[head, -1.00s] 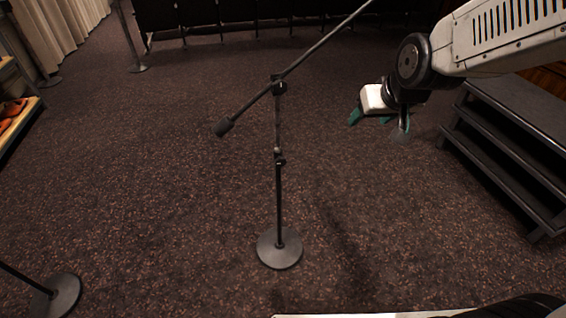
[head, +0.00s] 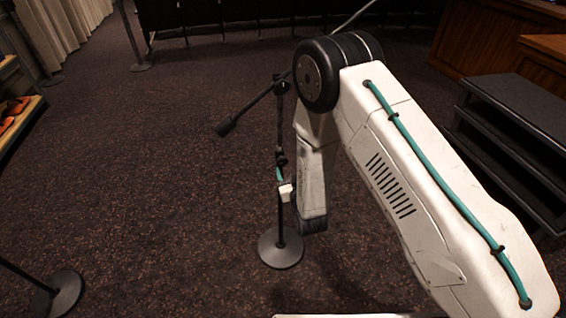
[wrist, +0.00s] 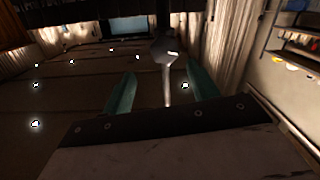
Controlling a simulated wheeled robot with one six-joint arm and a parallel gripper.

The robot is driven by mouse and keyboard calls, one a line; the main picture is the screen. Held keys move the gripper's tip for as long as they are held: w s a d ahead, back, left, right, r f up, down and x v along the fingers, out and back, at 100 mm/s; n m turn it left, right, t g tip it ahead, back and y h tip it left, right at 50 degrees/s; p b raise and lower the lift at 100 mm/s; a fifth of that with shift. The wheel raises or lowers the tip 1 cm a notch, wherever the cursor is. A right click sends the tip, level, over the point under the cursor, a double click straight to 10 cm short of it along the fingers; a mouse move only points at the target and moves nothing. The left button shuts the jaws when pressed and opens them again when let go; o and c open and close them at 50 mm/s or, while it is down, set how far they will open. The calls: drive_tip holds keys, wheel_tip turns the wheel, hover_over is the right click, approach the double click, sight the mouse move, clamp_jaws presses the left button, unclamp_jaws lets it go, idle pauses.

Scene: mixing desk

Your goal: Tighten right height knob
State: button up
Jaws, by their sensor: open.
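The microphone stand (head: 281,250) stands upright mid-floor in the head view, with a round base and a slanting boom. Its dark height knob (head: 281,160) sits on the clutch partway up the pole. My gripper (head: 279,174) is just below the knob, with a teal finger and white body showing; my arm hides part of the boom. In the wrist view, my gripper (wrist: 160,69) has its two teal fingers spread apart. A pale clutch with the knob (wrist: 165,50) lies between and beyond the fingertips. Whether any finger touches it, I cannot tell.
Another stand's round base (head: 63,294) is at the lower left. Dark steps (head: 510,115) stand on the right, and a shelf with orange items (head: 15,115) on the left. Dark seats (head: 215,15) line the back. Carpet left of the middle stand is clear.

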sight(284, 163)
drive_tip(key=shift+t+y, duration=0.3)
drive_tip(key=shift+t, duration=0.1)
drive_tip(key=w, duration=0.2)
drive_tip(key=w+a+f, duration=0.1)
drive_tip(key=w, duration=0.1)
drive_tip(key=w+a, duration=0.1)
drive_tip(key=w, duration=0.1)
drive_tip(key=shift+a+f, duration=0.2)
drive_tip(key=shift+f, duration=0.2)
drive_tip(key=shift+c, duration=0.3)
drive_tip(key=shift+s, duration=0.1)
drive_tip(key=c, duration=0.9)
